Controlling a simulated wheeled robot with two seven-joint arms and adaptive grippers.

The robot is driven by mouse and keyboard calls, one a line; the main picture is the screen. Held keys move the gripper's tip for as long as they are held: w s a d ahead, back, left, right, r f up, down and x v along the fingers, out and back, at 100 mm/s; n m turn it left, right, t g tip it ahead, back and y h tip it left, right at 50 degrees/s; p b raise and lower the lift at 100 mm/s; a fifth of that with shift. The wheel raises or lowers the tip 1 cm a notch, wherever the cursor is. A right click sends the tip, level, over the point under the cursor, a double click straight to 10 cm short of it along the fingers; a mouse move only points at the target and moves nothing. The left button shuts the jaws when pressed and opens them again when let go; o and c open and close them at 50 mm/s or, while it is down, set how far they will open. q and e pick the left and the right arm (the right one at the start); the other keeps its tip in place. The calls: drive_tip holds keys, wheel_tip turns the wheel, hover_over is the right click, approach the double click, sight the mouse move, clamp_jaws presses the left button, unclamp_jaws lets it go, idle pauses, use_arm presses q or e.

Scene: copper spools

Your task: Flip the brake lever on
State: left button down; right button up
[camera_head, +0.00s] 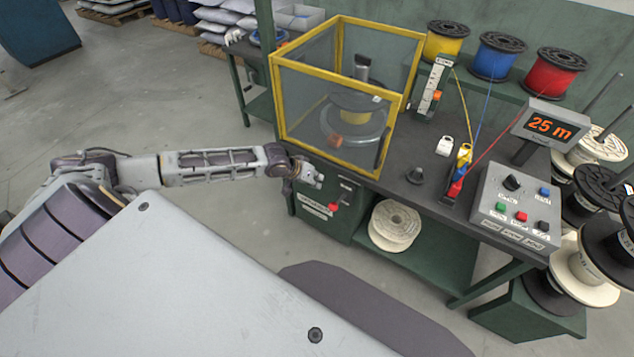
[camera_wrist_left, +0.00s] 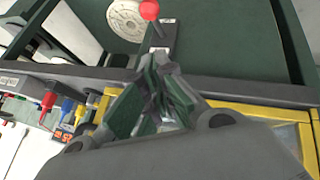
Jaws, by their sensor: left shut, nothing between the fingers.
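The brake lever with its red knob (camera_head: 333,206) sticks out from the front of the green cabinet (camera_head: 312,220) under the bench. In the left wrist view the red knob (camera_wrist_left: 149,9) is at the top, with its short shaft running down to a dark plate (camera_wrist_left: 163,38). My left gripper (camera_head: 318,181) is just above and left of the knob, near the bench's front edge. In the left wrist view its fingers (camera_wrist_left: 157,66) are shut, empty and apart from the knob. My right gripper is not in view.
A yellow-framed guard box (camera_head: 285,62) encloses a spool above the cabinet. A control box (camera_head: 490,205) and a "25 m" display (camera_head: 551,124) stand at the right. A pale spool (camera_head: 394,222) lies on the lower shelf. The floor left of the cabinet is clear.

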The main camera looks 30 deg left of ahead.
use_arm(q)
drive_tip(key=shift+x, duration=1.9)
drive_tip(key=b, duration=0.1)
approach(339, 201)
drive_tip(key=shift+w+d+f, duration=0.1)
drive_tip(key=shift+w+f, duration=0.6)
drive_tip(key=shift+w, duration=0.25)
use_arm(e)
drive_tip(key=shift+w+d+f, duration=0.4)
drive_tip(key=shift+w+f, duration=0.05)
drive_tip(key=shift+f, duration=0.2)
use_arm(q)
drive_tip(key=shift+s+f, duration=0.15)
drive_tip(key=shift+s, duration=0.05)
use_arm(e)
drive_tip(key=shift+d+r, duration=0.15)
